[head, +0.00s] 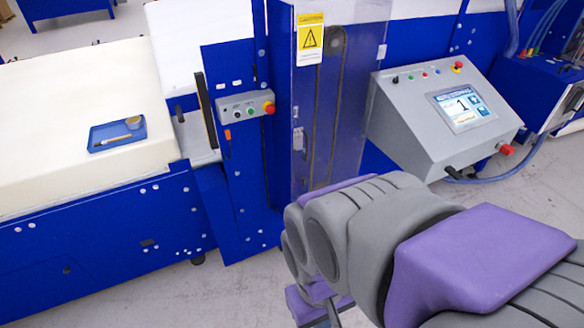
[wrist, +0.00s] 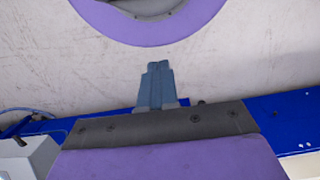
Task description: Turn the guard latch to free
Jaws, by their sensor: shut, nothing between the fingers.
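The transparent guard panel (head: 352,110) stands upright at the middle of the machine in the head view, with a yellow warning sign (head: 310,40) at its top. A small grey fitting (head: 298,138) sits on its left edge and may be the guard latch; its setting is too small to read. My gripper (wrist: 158,66) shows in the wrist view, fingers together and empty, over bare floor. It is apart from the guard, and no latch shows in that view.
A control console (head: 440,115) with a screen and red button stands right of the guard. A small button box (head: 246,107) is on the blue post at left. A blue tray (head: 117,133) rests on the cream foam block (head: 70,190). Grey floor (head: 225,295) is clear in front.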

